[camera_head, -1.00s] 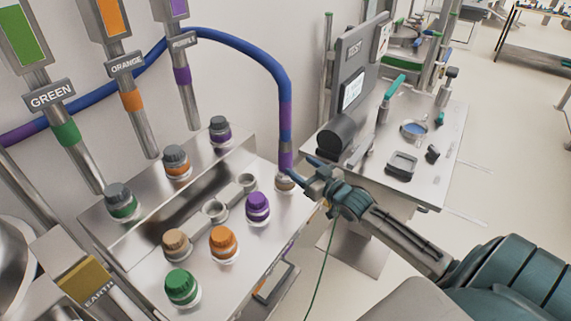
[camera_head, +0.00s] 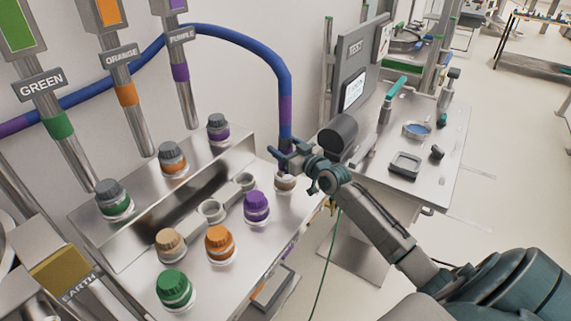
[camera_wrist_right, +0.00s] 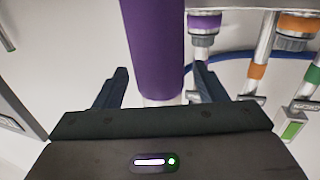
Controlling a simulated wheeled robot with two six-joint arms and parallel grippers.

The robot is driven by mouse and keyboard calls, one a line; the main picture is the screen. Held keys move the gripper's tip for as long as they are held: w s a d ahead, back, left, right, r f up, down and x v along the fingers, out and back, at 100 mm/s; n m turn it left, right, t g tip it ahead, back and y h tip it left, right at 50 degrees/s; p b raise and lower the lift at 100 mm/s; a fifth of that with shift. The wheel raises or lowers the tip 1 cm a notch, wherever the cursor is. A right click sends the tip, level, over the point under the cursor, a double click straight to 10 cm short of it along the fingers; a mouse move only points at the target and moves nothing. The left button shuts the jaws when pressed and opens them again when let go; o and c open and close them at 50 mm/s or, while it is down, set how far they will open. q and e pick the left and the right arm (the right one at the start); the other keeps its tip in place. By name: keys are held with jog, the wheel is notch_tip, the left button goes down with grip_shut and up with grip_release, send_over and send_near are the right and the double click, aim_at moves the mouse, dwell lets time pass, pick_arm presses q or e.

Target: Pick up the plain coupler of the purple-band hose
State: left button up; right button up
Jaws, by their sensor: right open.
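The blue hose (camera_head: 240,38) with purple bands arcs over the bench, and its end comes down upright at the bench's right edge. Its plain pale coupler (camera_head: 285,183) is at the bottom, partly hidden by my right gripper. My right gripper (camera_head: 286,157) is open at the hose's lower end, just above the coupler. In the right wrist view, the purple band (camera_wrist_right: 155,45) and a pale part below it stand between the two open fingers (camera_wrist_right: 160,88); contact cannot be told. My left gripper is not in view.
The steel bench holds purple (camera_head: 256,207), orange (camera_head: 219,243), green (camera_head: 174,289) and tan (camera_head: 170,244) caps. Grey-capped fittings (camera_head: 172,157) stand on a raised ledge behind. A side table (camera_head: 425,190) with a TEST panel (camera_head: 357,65) and a dark cylinder (camera_head: 338,135) stands to the right.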

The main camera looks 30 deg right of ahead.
jog(key=shift+w+a, duration=0.15)
jog(key=shift+w, duration=0.8)
jog(key=shift+s, duration=0.1)
jog(key=c, duration=1.4)
jog(key=shift+o, duration=0.2)
notch_tip(320, 180, up, 10)
